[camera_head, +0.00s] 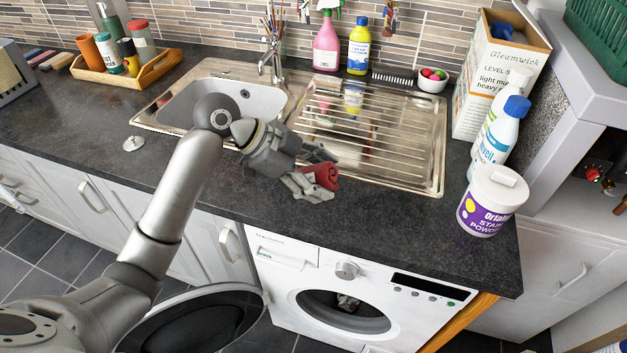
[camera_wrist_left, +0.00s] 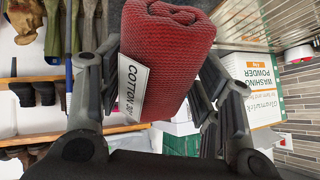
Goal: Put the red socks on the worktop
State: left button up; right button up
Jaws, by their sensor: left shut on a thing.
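The red socks (camera_wrist_left: 172,55) are a rolled red bundle with a white "COTTON" label, seen large in the left wrist view between my fingers. They also show in the head view (camera_head: 325,175) at the tip of my left gripper (camera_head: 318,172). The left gripper is shut on the socks and holds them over the front part of the dark worktop (camera_head: 395,208), in front of the sink drainer. I cannot tell how far above the surface they are. My right gripper is not in view.
The sink (camera_head: 250,97) and ribbed drainer (camera_head: 385,130) lie behind. A purple-labelled stain powder tub (camera_head: 490,200), a white bottle (camera_head: 497,135) and a washing powder box (camera_head: 497,70) stand at the right. The washing machine (camera_head: 355,290) door hangs open below. Worktop left of the tub is clear.

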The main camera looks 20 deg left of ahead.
pick_arm(q)
jog(key=w+a+f, duration=0.1)
jog(key=w+f, duration=0.1)
jog(key=w+a+f+p, duration=0.1)
jog(key=w+f, duration=0.1)
jog(key=w+a+f+p, duration=0.1)
jog(key=w+f, duration=0.2)
jog(key=shift+a+f, duration=0.1)
notch_tip(320, 180, down, 2)
jog(key=shift+f+p, duration=0.1)
jog(key=shift+p, duration=0.65)
jog(key=shift+f, duration=0.4)
jog(key=shift+f, duration=0.2)
jog(key=o, duration=1)
jog(key=shift+c, duration=0.2)
jog(key=shift+r, duration=0.1)
